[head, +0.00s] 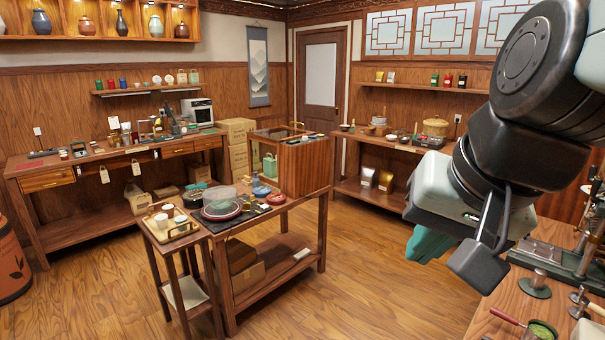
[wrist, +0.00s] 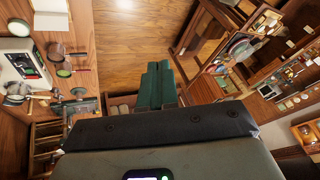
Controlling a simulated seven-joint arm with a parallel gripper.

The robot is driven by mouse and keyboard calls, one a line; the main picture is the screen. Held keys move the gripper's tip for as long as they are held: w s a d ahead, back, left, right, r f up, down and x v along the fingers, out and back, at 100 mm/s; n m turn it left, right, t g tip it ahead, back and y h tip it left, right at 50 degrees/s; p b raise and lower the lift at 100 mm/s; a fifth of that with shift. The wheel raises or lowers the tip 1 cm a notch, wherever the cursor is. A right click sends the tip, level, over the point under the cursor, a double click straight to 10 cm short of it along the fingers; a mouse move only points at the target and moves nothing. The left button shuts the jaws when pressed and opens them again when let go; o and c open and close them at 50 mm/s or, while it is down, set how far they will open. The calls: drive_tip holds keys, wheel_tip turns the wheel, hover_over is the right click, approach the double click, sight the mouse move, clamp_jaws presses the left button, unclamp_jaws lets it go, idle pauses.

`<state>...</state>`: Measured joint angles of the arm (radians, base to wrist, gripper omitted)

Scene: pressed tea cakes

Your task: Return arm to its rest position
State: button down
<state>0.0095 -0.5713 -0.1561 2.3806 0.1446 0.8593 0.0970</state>
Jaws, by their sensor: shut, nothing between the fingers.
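My arm hangs in the right part of the head view, with my gripper (head: 428,246) pointing down and to the left over the floor. Its green fingers are partly hidden behind the wrist parts. In the wrist view my gripper (wrist: 158,68) shows its two green fingers side by side, closed together with nothing between them. The fingers are in the air and touch nothing that I can see.
A wooden worktable (head: 490,318) with metal tools lies below my arm at the right. A centre table with a wooden cabinet (head: 305,165) and a small side table with a tray (head: 157,238) stand left. The wooden floor (head: 375,290) between is clear.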

drive_tip(key=s+a+n, duration=0.1)
drive_tip(key=s+f+n+h, duration=0.1)
drive_tip(key=s, duration=0.1)
drive_tip(key=s+a+n, duration=0.1)
drive_tip(key=s+n, duration=0.1)
drive_tip(key=shift+a+f, duration=0.2)
drive_tip(key=shift+a, duration=0.15)
idle(0.4)
